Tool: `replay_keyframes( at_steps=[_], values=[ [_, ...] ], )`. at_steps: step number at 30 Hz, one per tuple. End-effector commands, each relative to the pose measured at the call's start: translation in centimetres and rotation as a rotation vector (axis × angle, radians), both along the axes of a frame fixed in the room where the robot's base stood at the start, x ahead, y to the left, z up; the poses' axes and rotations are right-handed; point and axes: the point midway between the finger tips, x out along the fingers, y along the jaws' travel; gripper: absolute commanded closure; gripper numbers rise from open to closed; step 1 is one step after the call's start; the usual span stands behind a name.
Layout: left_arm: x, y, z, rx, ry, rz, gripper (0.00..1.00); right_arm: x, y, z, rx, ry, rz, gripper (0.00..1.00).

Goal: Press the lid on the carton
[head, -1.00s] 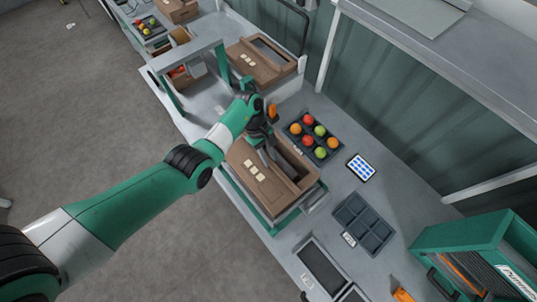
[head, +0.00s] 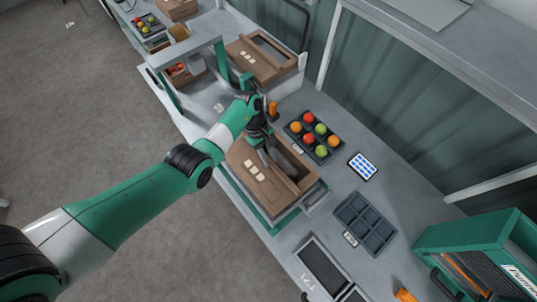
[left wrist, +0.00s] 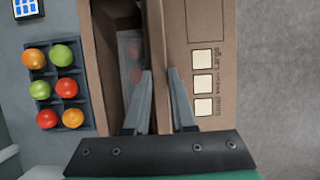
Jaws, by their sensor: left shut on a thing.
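The brown carton (head: 309,187) stands on the bench in the middle of the head view. Its top is partly covered by a brown lid panel (head: 243,156) with three pale squares; the panel also shows in the left wrist view (left wrist: 222,20). A long dark opening shows beside the panel, and in the wrist view a clear pack with reddish things is inside. My left gripper (head: 264,157) is over the carton. In the wrist view its fingers (left wrist: 160,74) are shut on the upright brown edge of the lid panel. My right gripper is out of view.
A dark tray of red, orange and green tomatoes (head: 326,132) lies right of the carton, near a small tablet (head: 363,167). An empty dark tray (head: 365,222) and a green machine (head: 470,246) are farther right. Another carton (head: 240,47) stands behind. Bare bench surrounds the tablet.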

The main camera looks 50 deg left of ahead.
Motion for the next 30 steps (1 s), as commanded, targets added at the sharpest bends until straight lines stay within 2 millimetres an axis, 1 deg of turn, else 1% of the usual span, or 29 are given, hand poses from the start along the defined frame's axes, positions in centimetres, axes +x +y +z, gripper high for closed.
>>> replay_keyframes(
  at_steps=[30],
  values=[
    [-0.01, 0.0, -0.99, 0.0, 0.0, 0.0, 1.0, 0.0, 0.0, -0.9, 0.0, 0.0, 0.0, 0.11]
  ],
)
